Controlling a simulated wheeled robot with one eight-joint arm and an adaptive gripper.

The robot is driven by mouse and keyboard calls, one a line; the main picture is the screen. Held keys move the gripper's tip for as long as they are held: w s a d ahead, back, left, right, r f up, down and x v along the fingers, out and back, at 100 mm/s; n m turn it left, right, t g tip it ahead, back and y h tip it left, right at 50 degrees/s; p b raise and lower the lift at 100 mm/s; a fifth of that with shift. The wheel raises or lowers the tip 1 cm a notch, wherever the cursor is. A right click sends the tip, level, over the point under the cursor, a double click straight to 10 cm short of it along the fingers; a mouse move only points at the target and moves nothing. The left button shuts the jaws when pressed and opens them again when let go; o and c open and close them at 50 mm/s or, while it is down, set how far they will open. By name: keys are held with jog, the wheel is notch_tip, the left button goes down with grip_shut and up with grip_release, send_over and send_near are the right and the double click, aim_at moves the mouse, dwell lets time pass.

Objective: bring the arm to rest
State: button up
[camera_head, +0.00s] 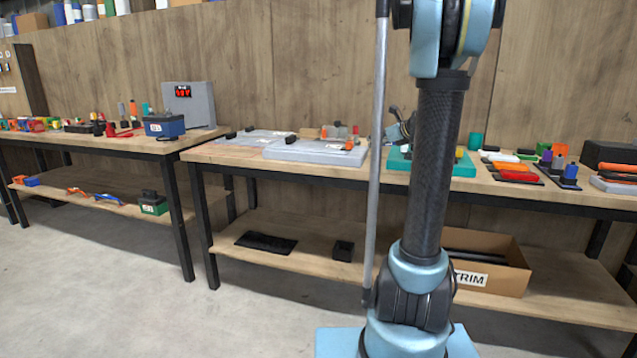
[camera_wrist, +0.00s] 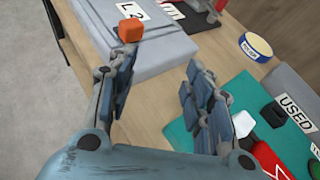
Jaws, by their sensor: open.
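My gripper (camera_wrist: 162,65) is open in the wrist view, its two blue-grey fingers spread apart with nothing between them. It is over the table, with a grey case (camera_wrist: 165,47) beyond the left finger and a teal mat (camera_wrist: 292,145) to the right. In the head view my arm rises in front of the right-hand table (camera_head: 230,152). A grey part beside the arm, above the teal mat (camera_head: 397,166), looks like my gripper, partly hidden by the arm. An orange block (camera_wrist: 130,28) is at the case's near corner, close to the left fingertip.
Tools crowd the table's right end. A cardboard box (camera_head: 490,265) is on the lower shelf. Another table (camera_head: 85,139) stands left. The floor (camera_head: 100,290) in front is clear.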

jog(key=s+a+f+n+g+h, duration=0.1)
jog(key=s+a+f+n+g, duration=0.3)
jog(key=s+n, duration=0.6)
jog(key=s+a+f+n+g+h, duration=0.1)
jog(key=s+a+f+n, duration=0.45)
jog(key=s, duration=0.75)
jog(key=s+d+f+n+g+h, duration=0.2)
jog(key=s+f+n, duration=0.4)
jog(key=s, duration=0.5)
jog(key=s+d+f+n+g+h, duration=0.2)
jog(key=s+f+n, duration=0.5)
jog(key=s, duration=0.4)
jog(key=shift+d+n, duration=0.6)
jog(key=shift+n, duration=0.05)
